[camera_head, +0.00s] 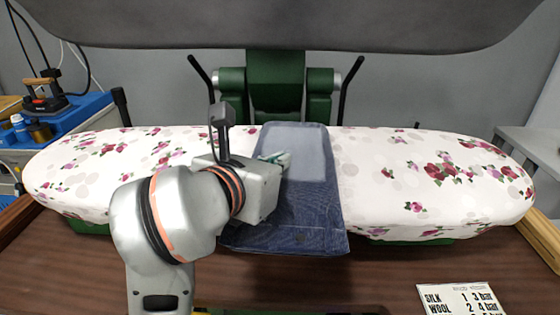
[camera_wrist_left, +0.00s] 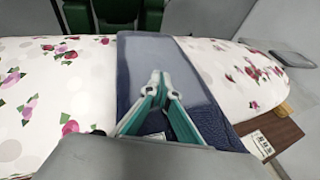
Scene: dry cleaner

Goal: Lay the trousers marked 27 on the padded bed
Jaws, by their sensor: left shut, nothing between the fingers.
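The blue denim trousers (camera_head: 318,215) lie across the middle of the padded bed (camera_head: 375,215), which has a white cover with red and purple flowers. Their far part looks paler and smoother, and their near end reaches over the bed's front edge. I cannot see a mark 27 on them. My left gripper (camera_head: 280,158) is over the left side of the trousers, its fingers shut and empty. In the left wrist view its green fingers (camera_wrist_left: 160,76) meet at the tips over the trousers (camera_wrist_left: 205,112); I cannot tell whether they touch. My right gripper is not in view.
The grey upper press head (camera_head: 300,22) hangs above the bed, with a green hinge (camera_head: 275,85) behind. A blue cart (camera_head: 70,120) with an iron (camera_head: 45,92) stands at left. A printed card (camera_head: 460,298) lies on the brown table (camera_head: 390,270) in front.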

